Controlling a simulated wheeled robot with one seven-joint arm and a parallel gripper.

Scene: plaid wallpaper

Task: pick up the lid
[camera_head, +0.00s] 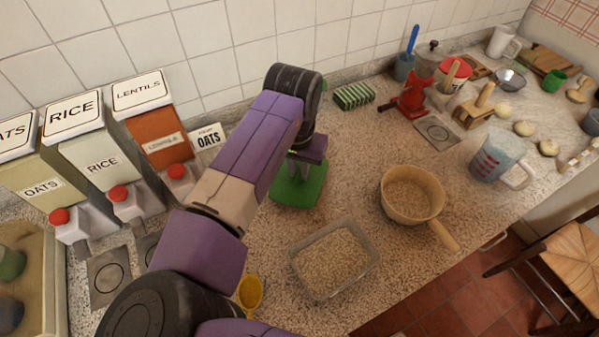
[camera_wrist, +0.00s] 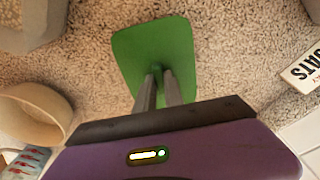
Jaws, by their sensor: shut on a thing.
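The lid is a flat green rectangle with rounded corners. In the head view the green lid (camera_head: 297,193) is at the middle of the counter, partly hidden by my arm. In the wrist view the green lid (camera_wrist: 150,50) lies straight ahead of my fingers. My gripper (camera_wrist: 158,75) has its two fingers close together at the lid's middle, shut on it. What the fingertips grip is too small to make out. In the head view my gripper (camera_head: 300,168) is over the lid, its fingers mostly hidden.
A clear container (camera_head: 335,290) of grain stands in front of the lid. A beige pan (camera_head: 410,195) is to its right. The OATS card (camera_head: 208,138) and the LENTILS dispenser (camera_head: 150,115) are to its left. A green striped sponge (camera_head: 354,96) lies behind. A yellow scoop (camera_head: 250,291) is near the front.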

